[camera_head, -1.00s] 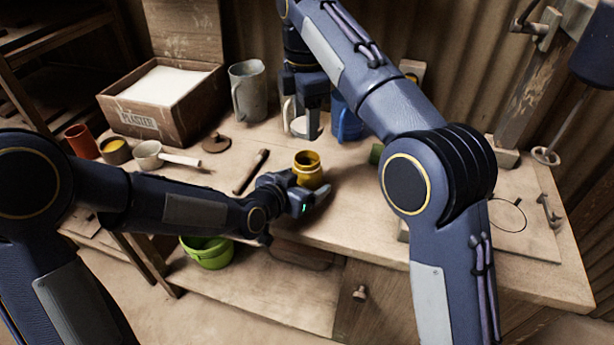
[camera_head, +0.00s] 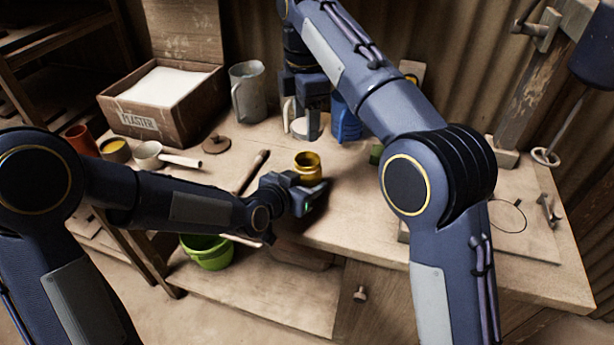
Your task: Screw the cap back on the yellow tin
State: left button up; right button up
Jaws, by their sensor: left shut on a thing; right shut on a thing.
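The yellow tin (camera_head: 308,170) stands near the front edge of the bench, its round rim uncovered at the top. My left gripper (camera_head: 316,192) is low at the tin's near side, shut on it; the fingers hide part of its lower body.
A plaster box (camera_head: 130,122), a grey jug (camera_head: 247,95) and a brown lid (camera_head: 216,144) stand at the back left. A brush (camera_head: 252,172) lies left of the tin. A blue mug (camera_head: 347,122) is behind my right arm. A green bucket (camera_head: 208,256) is below the bench.

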send_over(307, 174)
jog(key=w, duration=0.3)
jog(key=shift+s+a+f, duration=0.15)
jog(key=shift+f, duration=2.35)
jog(key=shift+f, duration=0.1)
jog(key=shift+f, duration=0.8)
jog(key=shift+f, duration=0.55)
